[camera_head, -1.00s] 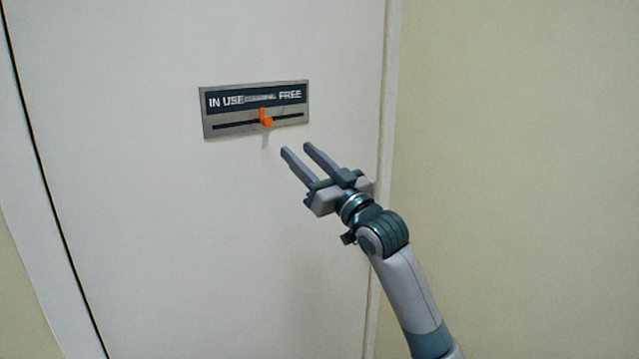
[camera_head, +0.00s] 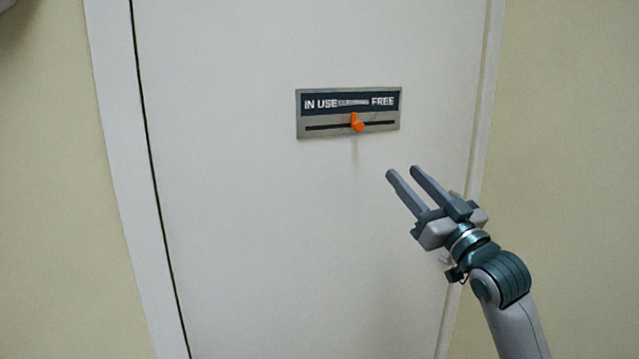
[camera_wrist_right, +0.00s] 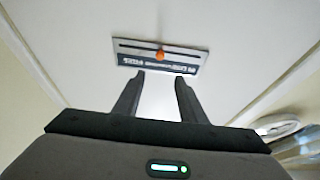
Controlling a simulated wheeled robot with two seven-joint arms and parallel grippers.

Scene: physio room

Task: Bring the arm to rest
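My right gripper (camera_head: 402,172) is in front of the white door (camera_head: 250,220), below and to the right of the sign (camera_head: 349,112) in the head view. Its two fingers are apart with nothing between them. The sign is a grey plate reading "IN USE", a smaller middle word, and "FREE". Its orange slider knob (camera_head: 357,123) sits near the middle of the slot, under the middle word. In the right wrist view the sign (camera_wrist_right: 190,65) and the knob (camera_wrist_right: 159,55) show beyond the fingertips (camera_wrist_right: 160,78), apart from them. My left gripper is not in view.
The door frame (camera_head: 118,170) runs down the left and a narrower one down the right. Plain beige walls (camera_head: 570,140) lie on both sides. A pale rounded object (camera_wrist_right: 277,128) shows at the lower right of the right wrist view; I cannot tell what it is.

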